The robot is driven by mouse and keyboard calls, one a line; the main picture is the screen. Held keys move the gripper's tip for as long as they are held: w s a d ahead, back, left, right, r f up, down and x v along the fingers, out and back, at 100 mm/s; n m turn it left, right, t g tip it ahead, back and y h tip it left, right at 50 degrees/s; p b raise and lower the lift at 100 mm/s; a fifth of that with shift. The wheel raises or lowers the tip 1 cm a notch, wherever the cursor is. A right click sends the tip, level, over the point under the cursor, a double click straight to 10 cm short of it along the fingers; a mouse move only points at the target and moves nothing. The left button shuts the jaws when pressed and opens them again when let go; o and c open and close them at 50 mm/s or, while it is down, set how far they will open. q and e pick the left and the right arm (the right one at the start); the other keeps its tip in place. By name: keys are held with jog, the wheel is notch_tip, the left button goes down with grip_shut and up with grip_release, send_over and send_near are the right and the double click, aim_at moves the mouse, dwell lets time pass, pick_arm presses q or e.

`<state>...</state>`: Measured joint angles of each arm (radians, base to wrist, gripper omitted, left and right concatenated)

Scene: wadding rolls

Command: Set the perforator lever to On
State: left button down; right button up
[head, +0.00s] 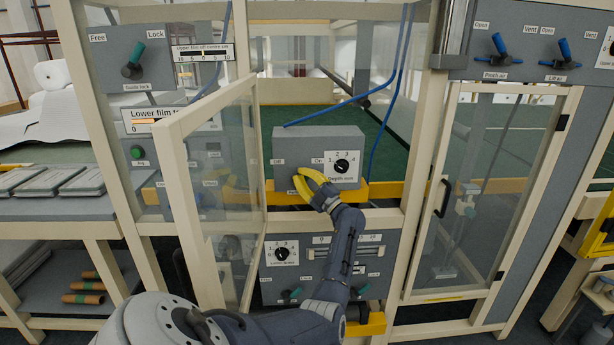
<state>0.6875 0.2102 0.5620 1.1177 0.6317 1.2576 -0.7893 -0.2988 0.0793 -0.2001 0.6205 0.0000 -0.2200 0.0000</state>
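A grey control box (300,146) stands behind the open glass door, with a label on the left that seems to read Off and one near its middle that seems to read On. My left gripper (299,179), with yellow fingers, is at the front of this box, below and between the two labels. The perforator lever is not visible; the fingers cover the place between the labels. I cannot tell whether they are closed on it. A label below the fingers is partly covered. My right gripper is not in view.
A depth dial (342,166) sits on the same box, just right of the gripper. The open glass door (222,185) stands left of my forearm. A lower panel (283,254) with a dial and small levers lies below. Blue hoses (345,108) run above the box.

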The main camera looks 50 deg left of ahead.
pick_arm(q)
jog(key=shift+w+d+f+m+t+y, duration=0.1)
jog(key=shift+w+d+m+t+y, duration=0.15)
jog(key=shift+m+t+y, duration=0.55)
jog(key=shift+w+m+g, duration=0.1)
jog(key=shift+m+g, duration=0.2)
jog(key=s+d+f, duration=0.2)
jog(key=d, duration=0.5)
jog(key=shift+d+f, duration=0.2)
jog(key=shift+d, duration=0.1)
jog(key=shift+w, duration=0.1)
dwell(0.5)
